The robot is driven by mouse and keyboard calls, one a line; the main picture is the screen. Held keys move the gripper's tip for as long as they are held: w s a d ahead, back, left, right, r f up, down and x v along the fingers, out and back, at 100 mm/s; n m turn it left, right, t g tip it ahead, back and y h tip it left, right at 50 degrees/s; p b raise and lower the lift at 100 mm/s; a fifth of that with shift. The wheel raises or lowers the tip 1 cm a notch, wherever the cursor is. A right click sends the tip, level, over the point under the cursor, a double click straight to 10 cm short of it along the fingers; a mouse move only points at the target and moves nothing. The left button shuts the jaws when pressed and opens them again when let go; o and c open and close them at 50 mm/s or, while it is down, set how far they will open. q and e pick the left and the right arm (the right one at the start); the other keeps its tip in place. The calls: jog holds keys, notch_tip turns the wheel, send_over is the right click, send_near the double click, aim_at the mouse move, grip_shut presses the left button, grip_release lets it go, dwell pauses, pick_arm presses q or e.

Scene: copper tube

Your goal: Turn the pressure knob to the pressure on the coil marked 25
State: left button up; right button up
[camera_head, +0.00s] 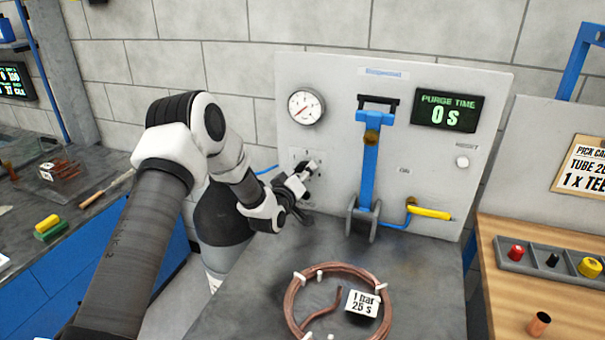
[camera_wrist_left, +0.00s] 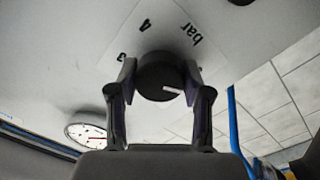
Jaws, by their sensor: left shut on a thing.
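The black round pressure knob (camera_wrist_left: 158,78) is on the grey panel, with "4" and "bar" printed near it. Its white pointer mark points right and slightly down in the wrist view. My left gripper (camera_head: 304,174) is shut on the knob, one finger on each side; in the head view it hides most of the knob. The pressure gauge (camera_head: 307,104) is above, its red needle toward the lower left; it also shows in the wrist view (camera_wrist_left: 88,135). The copper coil (camera_head: 291,300) lies on the bench with a tag (camera_head: 361,303) reading "1 bar 25 s". My right gripper is not in view.
A blue lever (camera_head: 369,165) stands right of the knob, with a yellow-handled valve (camera_head: 430,213) beyond it. The display (camera_head: 449,110) reads "PURGE TIME 0 s". A white button (camera_head: 462,162) is below it. A wooden table with a parts tray (camera_head: 531,266) is at right.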

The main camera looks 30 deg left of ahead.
pick_arm(q)
jog(key=m, duration=1)
jog(key=shift+m, duration=0.3)
dwell(0.4)
jog(key=o, duration=1.2)
jog(key=shift+c, duration=0.2)
jog(key=s+d, duration=0.2)
jog(key=s, duration=0.9)
jog(key=shift+s+d+r, duration=0.25)
jog(key=shift+s, duration=0.05)
jog(key=shift+f, duration=0.1)
